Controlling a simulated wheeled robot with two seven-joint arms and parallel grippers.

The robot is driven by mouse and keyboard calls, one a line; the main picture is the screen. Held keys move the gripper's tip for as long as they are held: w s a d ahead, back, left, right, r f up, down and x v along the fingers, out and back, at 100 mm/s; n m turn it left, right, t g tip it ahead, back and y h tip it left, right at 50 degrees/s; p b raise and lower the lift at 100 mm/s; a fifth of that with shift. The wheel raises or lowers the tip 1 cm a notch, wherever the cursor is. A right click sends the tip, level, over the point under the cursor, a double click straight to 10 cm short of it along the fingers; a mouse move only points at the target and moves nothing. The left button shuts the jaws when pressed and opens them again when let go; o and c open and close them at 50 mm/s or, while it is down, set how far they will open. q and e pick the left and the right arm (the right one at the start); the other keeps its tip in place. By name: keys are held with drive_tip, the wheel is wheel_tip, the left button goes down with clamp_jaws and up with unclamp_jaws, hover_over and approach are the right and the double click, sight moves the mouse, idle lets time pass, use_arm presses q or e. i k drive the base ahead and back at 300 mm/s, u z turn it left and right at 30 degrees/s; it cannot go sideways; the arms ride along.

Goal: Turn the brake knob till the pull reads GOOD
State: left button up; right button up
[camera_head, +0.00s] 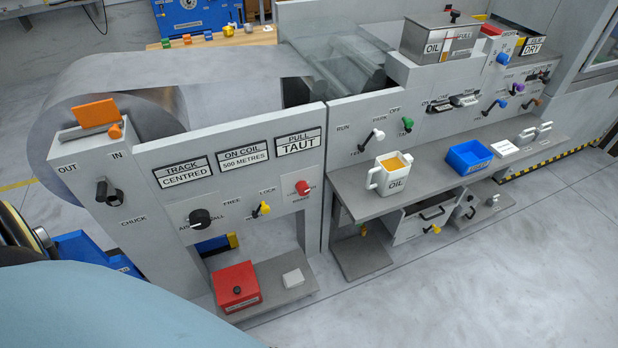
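The pull sign (299,142) on the left front panel reads TAUT. Below the signs, a round black knob (199,219) sits on a light plate. The lettering around it is too small and partly covered to read, so I cannot confirm that it is the brake knob. A yellow lever (262,209) is just right of it, by the words FREE and what looks like LOCK. Neither of my grippers is in view.
A red button (302,187) and a black chuck lever (107,193) flank the knob. A red box (236,287) stands on the low shelf beneath. An oil jug (390,174) and blue tray (468,157) stand on the right shelf. The floor in front is clear.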

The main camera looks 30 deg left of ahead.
sight(303, 188)
drive_tip(key=u, duration=0.8)
drive_tip(key=i, duration=0.9)
drive_tip(key=u, duration=0.95)
